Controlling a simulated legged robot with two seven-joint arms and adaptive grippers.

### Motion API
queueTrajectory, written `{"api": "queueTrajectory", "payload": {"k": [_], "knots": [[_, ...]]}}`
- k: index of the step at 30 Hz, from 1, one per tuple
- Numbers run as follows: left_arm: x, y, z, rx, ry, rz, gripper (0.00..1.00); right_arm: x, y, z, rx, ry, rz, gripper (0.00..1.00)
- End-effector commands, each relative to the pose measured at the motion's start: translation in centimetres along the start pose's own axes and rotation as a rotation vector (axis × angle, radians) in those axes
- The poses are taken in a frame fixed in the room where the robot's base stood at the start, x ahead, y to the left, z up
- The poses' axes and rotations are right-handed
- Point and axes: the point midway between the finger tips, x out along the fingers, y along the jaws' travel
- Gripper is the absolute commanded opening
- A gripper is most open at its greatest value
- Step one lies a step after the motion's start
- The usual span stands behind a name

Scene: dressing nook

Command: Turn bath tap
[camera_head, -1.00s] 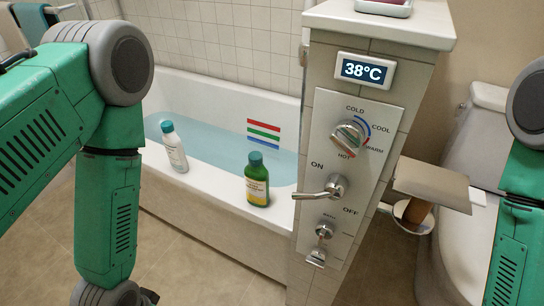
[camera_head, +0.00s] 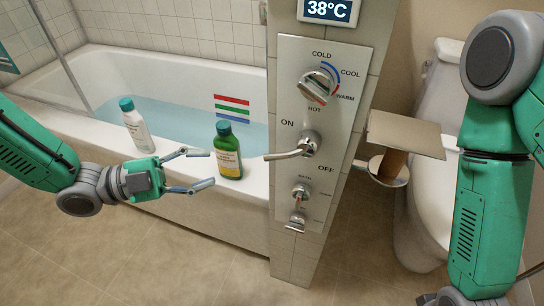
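The tap panel (camera_head: 345,125) is on the end of a tiled pillar. Its temperature knob (camera_head: 317,87) is at the top, marked from COLD to HOT. Below it a chrome lever (camera_head: 296,149) points left, between the ON and OFF labels. A smaller knob (camera_head: 301,192) marked BATH and a small spout-like fitting (camera_head: 297,222) sit lower. My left gripper (camera_head: 201,169) is open and empty, left of the lever and apart from it, its fingers pointing right in front of the green bottle. My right arm shows at the right; its gripper is mostly cut off at the bottom edge (camera_head: 447,298).
A white bottle (camera_head: 137,128) and a green bottle (camera_head: 228,155) stand on the rim of the water-filled bathtub (camera_head: 255,183). A display (camera_head: 330,9) reads 38°C. A paper roll holder (camera_head: 404,135) and toilet (camera_head: 425,205) are right of the pillar.

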Motion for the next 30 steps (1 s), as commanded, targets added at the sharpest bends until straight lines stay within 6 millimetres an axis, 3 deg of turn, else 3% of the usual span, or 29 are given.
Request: {"api": "queueTrajectory", "payload": {"k": [12,18,24,30], "knots": [[8.4,0.3,0.1,-0.005,0.001,0.004,0.33,1.7,0.0,0.1,0.000,0.000,0.000,0.40],[11.5,0.3,0.1,-0.006,-0.001,0.003,0.33,2.2,0.0,0.1,0.000,0.000,0.000,0.40],[12.8,0.2,0.1,-0.006,-0.003,0.002,0.33,2.3,0.0,0.1,0.000,0.000,0.000,0.40],[12.9,0.2,0.1,-0.007,-0.003,0.001,0.33,2.3,0.0,0.1,0.000,0.000,0.000,0.40]]}}
